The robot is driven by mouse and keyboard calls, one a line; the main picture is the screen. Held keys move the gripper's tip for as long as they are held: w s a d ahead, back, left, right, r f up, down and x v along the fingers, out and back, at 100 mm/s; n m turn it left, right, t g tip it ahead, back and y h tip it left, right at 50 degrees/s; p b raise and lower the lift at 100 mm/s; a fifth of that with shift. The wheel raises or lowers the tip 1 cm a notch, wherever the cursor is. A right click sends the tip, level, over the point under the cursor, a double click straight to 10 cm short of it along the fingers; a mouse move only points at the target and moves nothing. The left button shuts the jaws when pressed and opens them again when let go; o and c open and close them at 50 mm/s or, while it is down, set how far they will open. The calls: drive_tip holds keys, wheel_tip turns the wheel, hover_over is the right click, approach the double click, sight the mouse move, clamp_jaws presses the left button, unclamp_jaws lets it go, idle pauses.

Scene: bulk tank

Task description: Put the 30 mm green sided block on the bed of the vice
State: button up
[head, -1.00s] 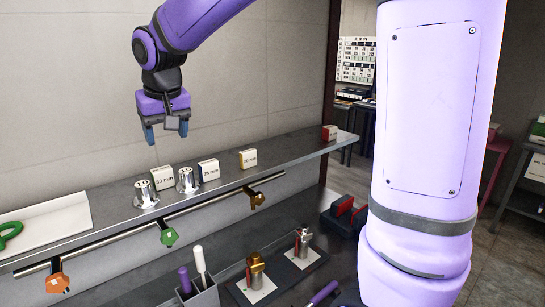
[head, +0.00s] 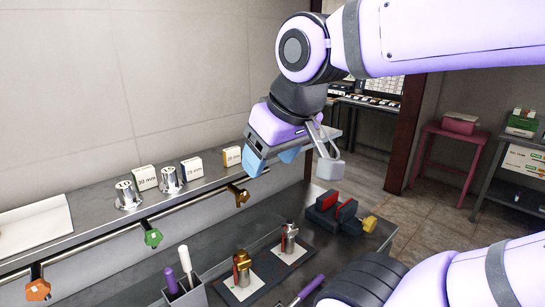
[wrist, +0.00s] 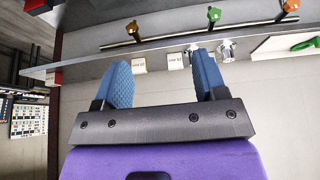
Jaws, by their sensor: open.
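The 30 mm green sided block (head: 145,178) stands on the wall shelf, leftmost of the labelled blocks, its white "30 mm" face showing and a green side. My gripper (head: 272,160) is open and empty, above the shelf's right end, well right of the block. Its blue fingers (wrist: 165,78) point towards the shelf in the wrist view.
A blue sided block (head: 192,167) and a yellow sided block (head: 232,156) stand right of the green one. Two metal cylinders (head: 170,180) are near. A rail with coloured knobs (head: 152,237) runs below the shelf. A tool holder (head: 186,294) stands on the bench.

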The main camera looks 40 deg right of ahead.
drive_tip(key=shift+o, duration=1.2)
drive_tip(key=shift+s+f, duration=0.15)
drive_tip(key=shift+s, duration=0.1)
drive_tip(key=w+a+r+g, duration=0.1)
drive_tip(key=w+r, duration=0.3)
drive_tip(key=w, duration=0.4)
drive_tip(key=g, duration=0.4)
hover_over(143, 169)
wheel_tip(143, 169, down, 4)
drive_tip(key=shift+w+f, duration=0.1)
drive_tip(key=shift+f, duration=5.1)
drive_tip(key=c, duration=1.1)
drive_tip(key=shift+r, duration=0.1)
